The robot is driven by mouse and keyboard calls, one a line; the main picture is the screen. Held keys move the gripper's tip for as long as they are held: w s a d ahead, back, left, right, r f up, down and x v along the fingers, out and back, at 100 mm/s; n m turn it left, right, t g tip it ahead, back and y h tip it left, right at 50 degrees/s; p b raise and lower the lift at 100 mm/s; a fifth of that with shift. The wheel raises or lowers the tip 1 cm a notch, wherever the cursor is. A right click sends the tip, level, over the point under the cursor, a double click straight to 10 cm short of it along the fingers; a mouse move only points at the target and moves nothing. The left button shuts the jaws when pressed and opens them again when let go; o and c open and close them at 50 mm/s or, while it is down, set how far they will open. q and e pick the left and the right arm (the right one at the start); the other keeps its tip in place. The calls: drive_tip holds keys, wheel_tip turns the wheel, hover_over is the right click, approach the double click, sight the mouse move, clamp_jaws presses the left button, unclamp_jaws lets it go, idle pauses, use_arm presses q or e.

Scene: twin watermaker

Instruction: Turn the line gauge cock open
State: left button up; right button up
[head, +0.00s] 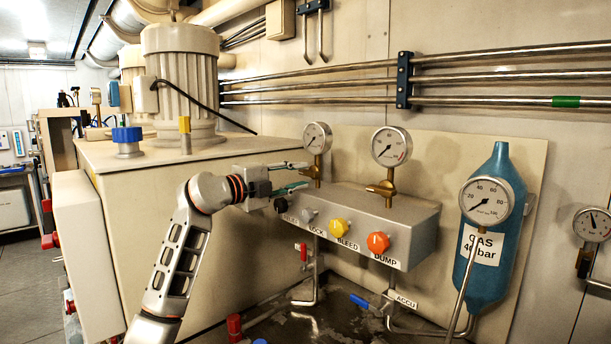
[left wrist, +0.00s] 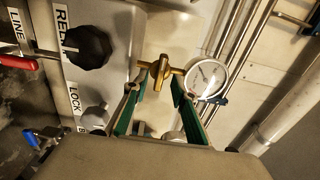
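A brass gauge cock (head: 313,171) stands on the grey manifold block (head: 410,225), under the left pressure gauge (head: 317,138). In the left wrist view the cock (left wrist: 160,72) has a brass handle, with the gauge (left wrist: 207,78) to its right. My left gripper (head: 306,174) is open and comes at the cock from the left. In the left wrist view its green-padded fingers (left wrist: 157,86) are apart, with the cock just beyond and between the tips. I cannot tell whether they touch it. My right gripper is not in view.
A second brass cock (head: 387,188) and gauge (head: 391,146) stand to the right. Yellow (head: 337,228) and orange (head: 378,242) knobs stick out of the block's front. A black knob (left wrist: 86,47) is close to the gripper. A blue gas bottle (head: 491,235) stands at right.

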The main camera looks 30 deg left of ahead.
sight(309, 173)
use_arm(q)
drive_tip(key=shift+x, duration=1.15)
drive_tip(key=shift+w+d, duration=0.1)
clamp_jaws()
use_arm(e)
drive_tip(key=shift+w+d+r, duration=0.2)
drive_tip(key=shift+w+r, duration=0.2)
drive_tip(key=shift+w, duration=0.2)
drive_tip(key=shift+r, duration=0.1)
